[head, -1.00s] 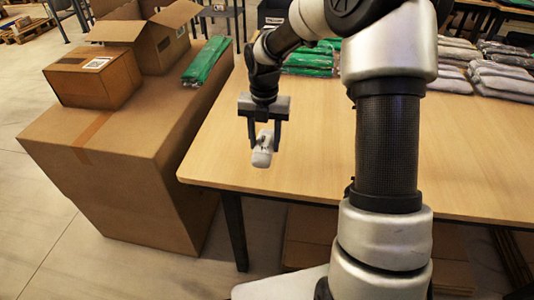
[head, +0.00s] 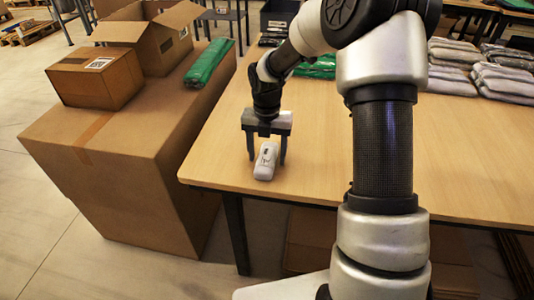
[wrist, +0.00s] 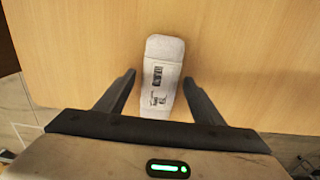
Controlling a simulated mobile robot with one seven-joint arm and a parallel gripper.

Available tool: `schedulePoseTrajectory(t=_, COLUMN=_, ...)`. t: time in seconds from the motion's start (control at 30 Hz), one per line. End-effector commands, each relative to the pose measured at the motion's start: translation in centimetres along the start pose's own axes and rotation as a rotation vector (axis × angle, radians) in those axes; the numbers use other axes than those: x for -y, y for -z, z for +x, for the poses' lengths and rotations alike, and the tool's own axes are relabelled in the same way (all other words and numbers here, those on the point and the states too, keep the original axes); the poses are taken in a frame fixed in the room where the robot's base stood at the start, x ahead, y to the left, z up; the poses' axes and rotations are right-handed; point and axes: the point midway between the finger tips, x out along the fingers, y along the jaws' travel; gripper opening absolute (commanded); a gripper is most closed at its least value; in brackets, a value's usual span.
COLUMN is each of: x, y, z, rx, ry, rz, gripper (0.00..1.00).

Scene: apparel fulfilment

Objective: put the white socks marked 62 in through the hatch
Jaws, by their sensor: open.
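The white socks (head: 265,170) are a slim folded bundle with dark print, too blurred to read surely. They lie on the wooden table near its front left corner, and also show in the wrist view (wrist: 162,72). My gripper (head: 266,160) is open above them, pointing down. In the wrist view its fingers (wrist: 159,77) stand on either side of the bundle, with a gap at each side. The far end of the bundle reaches past the fingertips. The near end is hidden behind the gripper body. I cannot make out a hatch in either view.
A large taped cardboard box (head: 105,175) stands left of the table (head: 310,180). On it are a smaller closed box (head: 95,82), an open carton (head: 150,40) and a green packet (head: 208,62). Grey packets (head: 503,82) lie at the back right. The table middle is clear.

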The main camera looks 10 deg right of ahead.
Motion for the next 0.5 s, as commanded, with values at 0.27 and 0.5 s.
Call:
schedulePoseTrajectory(t=0.27, x=0.0, y=-0.1, z=-2.1, rx=0.003, ry=-0.002, rz=0.001, gripper=0.62)
schedulePoseTrajectory(t=0.5, x=0.0, y=-0.1, z=-7.4, rx=0.004, ry=-0.001, rz=0.001, gripper=0.62)
